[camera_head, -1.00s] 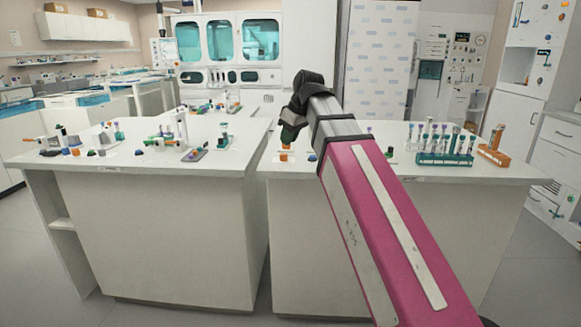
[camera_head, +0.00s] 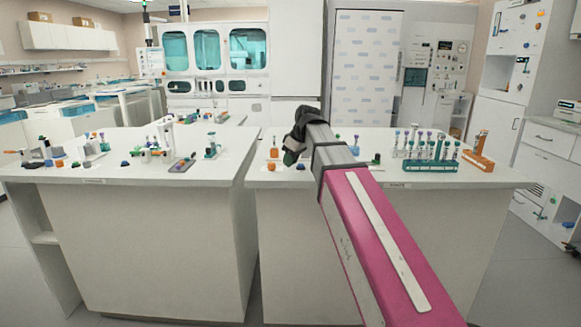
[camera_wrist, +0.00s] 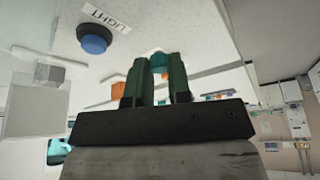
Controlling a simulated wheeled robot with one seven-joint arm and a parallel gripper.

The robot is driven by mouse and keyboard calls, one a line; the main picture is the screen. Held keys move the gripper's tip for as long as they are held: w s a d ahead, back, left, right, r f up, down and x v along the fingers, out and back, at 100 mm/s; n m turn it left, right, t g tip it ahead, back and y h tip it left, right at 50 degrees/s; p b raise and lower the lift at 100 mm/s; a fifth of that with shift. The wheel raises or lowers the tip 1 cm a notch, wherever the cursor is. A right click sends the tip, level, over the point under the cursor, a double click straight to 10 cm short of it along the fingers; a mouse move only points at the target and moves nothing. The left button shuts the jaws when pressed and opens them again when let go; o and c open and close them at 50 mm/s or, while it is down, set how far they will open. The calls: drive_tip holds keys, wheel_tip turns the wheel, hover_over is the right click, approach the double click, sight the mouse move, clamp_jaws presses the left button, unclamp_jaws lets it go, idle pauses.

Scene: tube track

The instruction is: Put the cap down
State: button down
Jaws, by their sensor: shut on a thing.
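My gripper (camera_wrist: 160,75) shows in the wrist view with two dark green fingers, shut on a small teal cap (camera_wrist: 160,61) between the fingertips. The fingers hide part of the cap. In the head view my gripper (camera_head: 291,155) is over the front left part of the right-hand bench (camera_head: 330,178). The held cap cannot be made out there. The wrist view shows a round blue piece (camera_wrist: 94,40) beside a label reading LIGHT, left of the fingers and apart from them.
A small orange piece (camera_head: 273,165) stands left of my gripper. A teal rack (camera_head: 430,165) of capped tubes and an orange rack (camera_head: 478,160) stand at the bench's right. The left-hand bench (camera_head: 130,170) carries several small pieces. A gap separates the benches.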

drive_tip(key=shift+f, duration=1.2)
drive_tip(key=c, duration=1.1)
unclamp_jaws()
drive_tip(key=shift+f, duration=0.15)
drive_tip(key=shift+o, duration=0.2)
drive_tip(key=v, duration=1.2)
drive_tip(key=shift+s, duration=0.15)
